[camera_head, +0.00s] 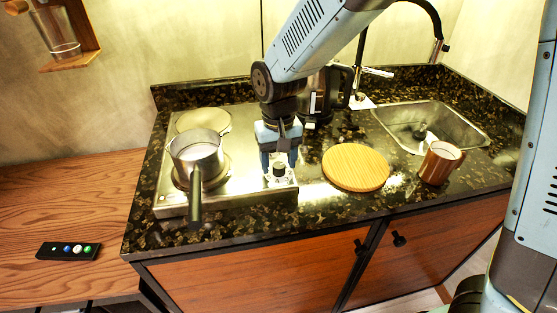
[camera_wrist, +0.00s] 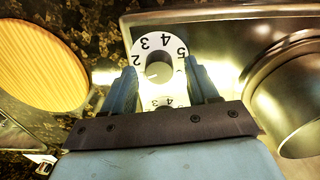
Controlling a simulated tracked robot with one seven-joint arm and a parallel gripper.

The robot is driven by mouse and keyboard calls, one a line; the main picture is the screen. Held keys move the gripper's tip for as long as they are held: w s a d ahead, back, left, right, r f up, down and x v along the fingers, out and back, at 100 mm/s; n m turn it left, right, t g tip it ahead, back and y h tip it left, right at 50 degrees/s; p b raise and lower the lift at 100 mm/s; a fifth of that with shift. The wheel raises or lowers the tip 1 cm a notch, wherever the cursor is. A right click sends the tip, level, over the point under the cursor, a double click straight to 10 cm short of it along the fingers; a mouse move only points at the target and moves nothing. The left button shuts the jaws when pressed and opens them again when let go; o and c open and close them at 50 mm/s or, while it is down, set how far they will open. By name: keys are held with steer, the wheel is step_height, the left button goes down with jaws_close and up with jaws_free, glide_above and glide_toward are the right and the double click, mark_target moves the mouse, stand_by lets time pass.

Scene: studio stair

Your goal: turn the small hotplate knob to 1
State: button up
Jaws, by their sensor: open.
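The hotplate (camera_head: 228,192) is a steel unit on the counter with a dial panel at its right front. The front knob (camera_head: 279,169) is dark on a white dial. In the wrist view this dial (camera_wrist: 165,45) shows 2, 3, 4 and 5 around a knob (camera_wrist: 158,71). A second numbered dial (camera_wrist: 165,102) is partly hidden by my gripper. I cannot tell which knob belongs to the small plate, nor the exact setting. My gripper (camera_head: 279,163) is open and points down, its blue fingers on either side of the front knob; contact is not visible.
A saucepan (camera_head: 198,156) stands on the front plate, handle toward the front edge. A cream disc (camera_head: 203,121) lies behind it. Right of my gripper are a round wooden board (camera_head: 355,167), a copper mug (camera_head: 440,163) and a sink (camera_head: 455,122). A coffee pot (camera_head: 325,91) stands behind.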

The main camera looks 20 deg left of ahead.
steer(key=shift+c, duration=0.3)
steer(key=c, duration=1)
steer(key=shift+n, duration=2.4)
steer(key=o, duration=1.1)
steer(key=shift+c, duration=0.2)
